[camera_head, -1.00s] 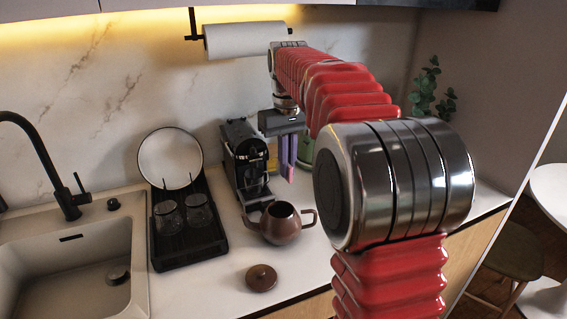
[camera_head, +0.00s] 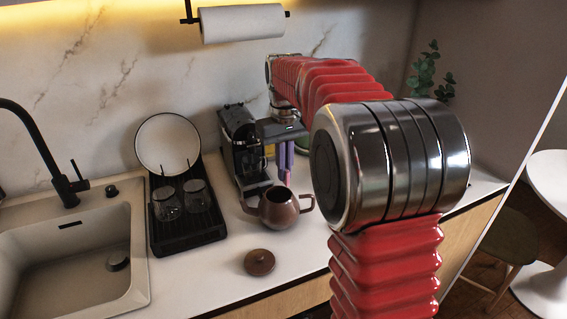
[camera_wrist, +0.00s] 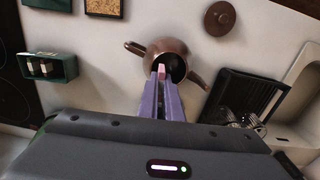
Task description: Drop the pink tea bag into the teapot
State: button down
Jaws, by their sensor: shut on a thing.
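The brown teapot (camera_head: 277,208) stands upright on the counter with its lid off; its dark opening faces up. It also shows in the wrist view (camera_wrist: 153,58). My gripper (camera_head: 285,168) points down just behind the teapot in the head view. Its purple fingers (camera_wrist: 163,88) are shut on the small pink tea bag (camera_wrist: 161,71). In the wrist view the tea bag overlaps the teapot's opening; its height above the rim is hard to tell. The teapot's brown lid (camera_head: 259,262) lies on the counter in front of it.
A black coffee machine (camera_head: 241,145) stands close behind and left of the teapot. A black drying rack (camera_head: 187,229) with glasses and a plate is farther left, beside the sink (camera_head: 70,262). A green box (camera_wrist: 47,68) shows in the wrist view. Counter around the lid is clear.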

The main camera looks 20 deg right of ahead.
jog(key=shift+f, duration=0.1)
jog(key=c, duration=1.9)
grip_release()
jog(key=shift+o, duration=0.2)
notch_tip(320, 180, up, 14)
jog(key=shift+f, duration=0.15)
